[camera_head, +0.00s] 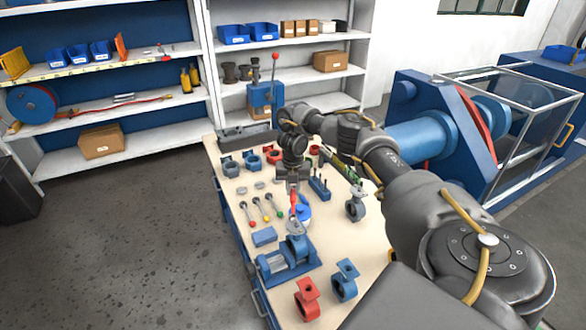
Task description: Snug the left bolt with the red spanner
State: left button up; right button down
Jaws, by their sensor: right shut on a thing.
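My right gripper (293,180) points down over the workbench and is shut on the red spanner (293,202). Only a short red length of the spanner shows below the fingers. Just below it, a grey valve part (295,228) sits at the top of the blue vise (288,260) near the bench's front left. The bolts are too small to make out, so I cannot tell whether the spanner touches the left one. My left gripper is out of view.
Three levers with coloured knobs (268,222) lie left of the spanner. Red (308,300) and blue (344,282) valve bodies stand in front. A grey valve body (355,205) stands at the right. More valve bodies (252,162) line the back. A blue block (264,237) lies near the left edge.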

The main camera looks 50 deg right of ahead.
jog(key=shift+s+r, duration=0.1)
jog(key=shift+r, duration=0.4)
jog(key=shift+r+p, duration=0.15)
jog(key=shift+p, duration=0.2)
jog(key=shift+r, duration=0.15)
jog(key=shift+r+p, duration=0.3)
jog(key=shift+p, duration=0.1)
jog(key=shift+r+p, duration=1.95)
jog(key=shift+r, duration=0.4)
